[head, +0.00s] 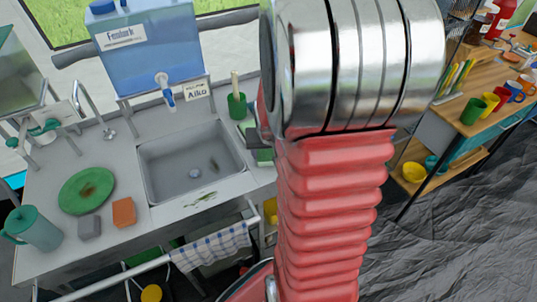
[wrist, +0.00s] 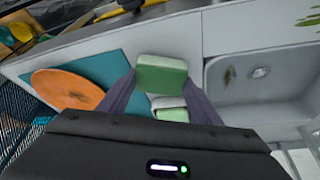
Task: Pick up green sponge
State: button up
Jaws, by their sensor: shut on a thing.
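In the wrist view, the green sponge (wrist: 161,76) is a block with a pale top face and a greener side. It sits between the two grey fingers of my gripper (wrist: 160,82), which is shut on it. The sponge appears above the counter; the exact gap cannot be told. A second green and white block (wrist: 171,109) shows just below it in the picture, between the fingers and apart from their tips. In the head view my red arm hides the gripper. Green items (head: 262,155) show partly at the arm's left edge, beside the sink.
The sink (wrist: 262,82) lies right of the gripper in the wrist view. A round orange board (wrist: 67,89) rests on a teal mat (wrist: 115,68) at left.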

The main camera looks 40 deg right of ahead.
aim_at(266, 155)
notch_tip(266, 155, up, 10)
dwell(0.5)
jog(key=shift+f, duration=0.1)
jog(key=o, duration=0.5)
jog(key=c, duration=0.4)
jog(key=shift+o, duration=0.2)
jog(key=w+a+f+n+y, duration=0.1)
jog(key=w+a+f+n, duration=0.1)
jog(key=w+a, duration=0.3)
jog(key=w+a+f+n+y, duration=0.1)
jog(key=w+a+f+n, duration=0.2)
jog(key=a, duration=1)
jog(key=w+a+f+n+t, duration=0.1)
jog(key=w+a+f+n, duration=0.1)
jog(key=w+a, duration=0.7)
jog(key=shift+f+n+y, duration=0.15)
jog(key=shift+n+y, duration=0.25)
